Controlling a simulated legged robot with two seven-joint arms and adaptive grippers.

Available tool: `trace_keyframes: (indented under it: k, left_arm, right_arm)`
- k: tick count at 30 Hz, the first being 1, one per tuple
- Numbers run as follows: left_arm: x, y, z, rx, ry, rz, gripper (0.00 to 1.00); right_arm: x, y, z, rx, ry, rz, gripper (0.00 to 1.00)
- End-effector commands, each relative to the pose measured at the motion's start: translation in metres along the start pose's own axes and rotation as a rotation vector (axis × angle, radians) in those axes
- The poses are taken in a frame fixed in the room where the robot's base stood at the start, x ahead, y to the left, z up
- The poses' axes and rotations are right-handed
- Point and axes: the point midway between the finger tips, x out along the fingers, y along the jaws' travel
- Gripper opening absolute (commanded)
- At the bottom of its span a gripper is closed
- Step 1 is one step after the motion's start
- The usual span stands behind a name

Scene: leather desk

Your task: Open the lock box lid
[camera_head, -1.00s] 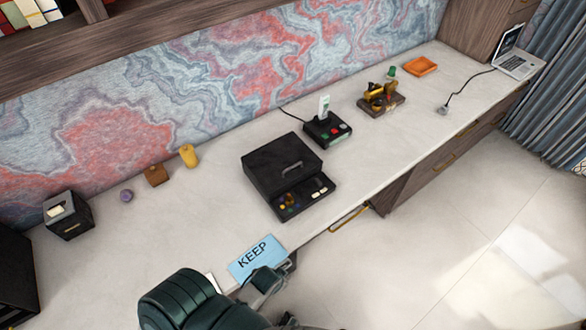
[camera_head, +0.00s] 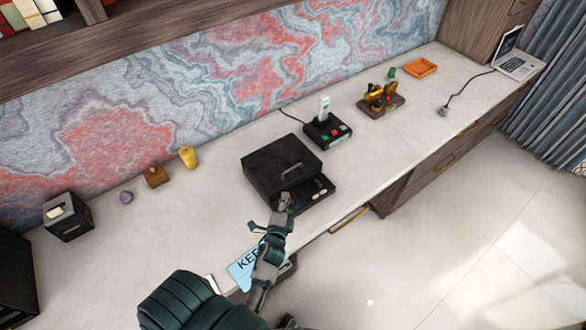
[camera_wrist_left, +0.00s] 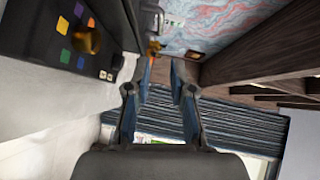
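The black lock box (camera_head: 278,165) stands on the desk with its lid down and a grey handle (camera_head: 291,169) on top. Its front panel (camera_head: 318,190) carries colored patches and small parts. In the left wrist view the panel (camera_wrist_left: 45,42) fills the upper left, with colored squares and a gold knob (camera_wrist_left: 87,40). My left gripper (camera_head: 284,203) is over the panel's front left part and hides some of it. In the left wrist view its two fingers (camera_wrist_left: 165,66) are apart with nothing between them. I cannot tell whether it touches the panel. My right gripper does not show.
A blue KEEP card (camera_head: 240,272) lies at the front edge, partly behind my left arm. A black device with buttons (camera_head: 328,131) stands behind the box to the right. A yellow cylinder (camera_head: 188,157) and brown block (camera_head: 156,177) stand left. Desk between them and the box is clear.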

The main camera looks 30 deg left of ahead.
Motion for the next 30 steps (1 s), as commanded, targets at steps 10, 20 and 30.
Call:
trace_keyframes:
  k: [10, 20, 30]
  left_arm:
    - [0.074, -0.002, 0.0, -0.004, -0.001, -0.001, 0.23]
    - [0.143, -0.001, 0.001, -0.005, -0.001, 0.001, 0.23]
    - [0.166, -0.001, 0.001, -0.005, -0.001, 0.001, 0.23]
  right_arm:
    - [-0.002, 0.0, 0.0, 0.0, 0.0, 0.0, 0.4]
    - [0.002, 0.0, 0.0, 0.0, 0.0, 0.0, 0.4]
    - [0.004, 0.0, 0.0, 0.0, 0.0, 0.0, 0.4]
